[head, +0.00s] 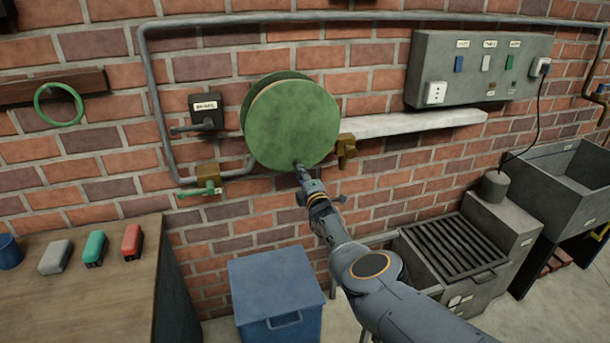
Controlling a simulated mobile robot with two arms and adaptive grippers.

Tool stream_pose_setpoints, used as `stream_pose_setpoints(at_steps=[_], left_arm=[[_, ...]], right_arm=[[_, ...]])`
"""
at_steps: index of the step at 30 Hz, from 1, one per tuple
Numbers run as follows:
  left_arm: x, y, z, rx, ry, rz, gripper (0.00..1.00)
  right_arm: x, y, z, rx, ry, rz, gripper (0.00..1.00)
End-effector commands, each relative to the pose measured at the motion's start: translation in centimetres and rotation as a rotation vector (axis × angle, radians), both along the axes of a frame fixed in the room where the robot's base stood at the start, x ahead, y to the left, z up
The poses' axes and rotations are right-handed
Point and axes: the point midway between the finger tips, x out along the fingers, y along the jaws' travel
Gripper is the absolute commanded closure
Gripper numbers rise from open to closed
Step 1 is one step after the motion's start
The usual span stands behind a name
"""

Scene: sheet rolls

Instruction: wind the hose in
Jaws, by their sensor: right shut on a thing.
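A green hose reel (300,125) is mounted on the brick wall, its round front disc facing me. My right gripper (299,169) is at the lower edge of the disc. It is shut on what looks like the reel's crank handle, which the fingers mostly hide. I cannot make out any hose hanging from the reel; the space between its discs is mostly hidden. My left gripper is out of view.
A brass fitting (346,150) and a pale shelf (415,124) lie right of the reel. A green-handled tap (208,180) and a black lever box (206,110) are to its left. A blue bin (275,285) stands below. A workbench (130,285) is at the left.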

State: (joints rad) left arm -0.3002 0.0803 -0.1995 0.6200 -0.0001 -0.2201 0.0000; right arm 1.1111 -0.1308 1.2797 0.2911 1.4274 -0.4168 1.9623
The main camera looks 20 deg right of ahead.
Motion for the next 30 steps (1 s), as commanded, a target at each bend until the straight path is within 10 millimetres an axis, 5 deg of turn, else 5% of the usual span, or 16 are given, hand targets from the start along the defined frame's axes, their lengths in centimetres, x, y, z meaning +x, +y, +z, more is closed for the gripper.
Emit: stream_pose_setpoints(at_steps=[11,12,15,30], left_arm=[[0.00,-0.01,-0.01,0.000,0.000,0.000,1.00],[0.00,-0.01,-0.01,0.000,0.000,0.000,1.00],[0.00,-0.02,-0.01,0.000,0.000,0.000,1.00],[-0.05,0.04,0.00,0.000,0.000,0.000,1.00]], right_arm=[[-0.05,0.29,-0.18,0.003,0.003,0.004,1.00],[-0.04,0.30,-0.18,0.003,0.003,0.004,0.76],[-0.03,0.26,-0.14,0.003,0.002,0.003,0.57],[0.00,0.05,0.38,-0.002,0.003,0.002,0.57]])
